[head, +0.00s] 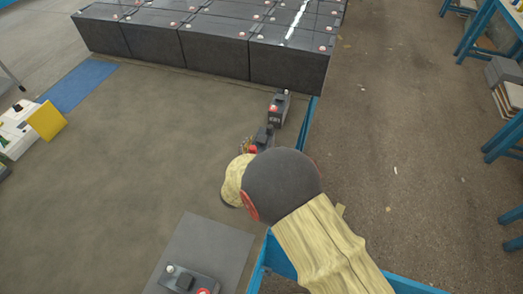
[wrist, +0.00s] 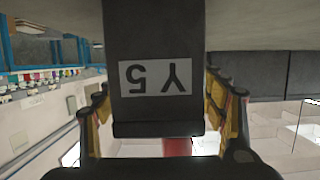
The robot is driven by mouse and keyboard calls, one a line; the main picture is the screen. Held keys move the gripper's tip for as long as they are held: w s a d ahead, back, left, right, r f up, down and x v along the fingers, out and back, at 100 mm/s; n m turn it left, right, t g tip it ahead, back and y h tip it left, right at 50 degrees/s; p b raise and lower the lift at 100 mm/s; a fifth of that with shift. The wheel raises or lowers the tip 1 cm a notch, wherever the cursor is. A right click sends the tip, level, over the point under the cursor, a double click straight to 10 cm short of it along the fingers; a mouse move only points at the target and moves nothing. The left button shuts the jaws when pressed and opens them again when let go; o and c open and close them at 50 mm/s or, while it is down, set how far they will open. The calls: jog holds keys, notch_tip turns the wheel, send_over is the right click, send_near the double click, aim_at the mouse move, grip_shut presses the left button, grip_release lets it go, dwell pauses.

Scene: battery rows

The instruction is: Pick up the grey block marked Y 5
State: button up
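The grey block marked Y 5 (wrist: 155,105) fills the middle of the wrist view, its white label upside down. My gripper (wrist: 160,100) has one finger on each side of it. The fingers lie very close to the block's sides, and I cannot tell whether they press on it. My gripper (head: 246,146) is mostly hidden there behind my round arm joint and cream-coloured sleeve.
A further one (head: 188,281) lies on a grey mat (head: 213,246) at the front. Large black batteries (head: 215,52) line the back.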

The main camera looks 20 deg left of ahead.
jog(key=shift+c, duration=1.2)
jog(key=c, duration=1.5)
grip_shut()
jog(key=shift+r, duration=0.2)
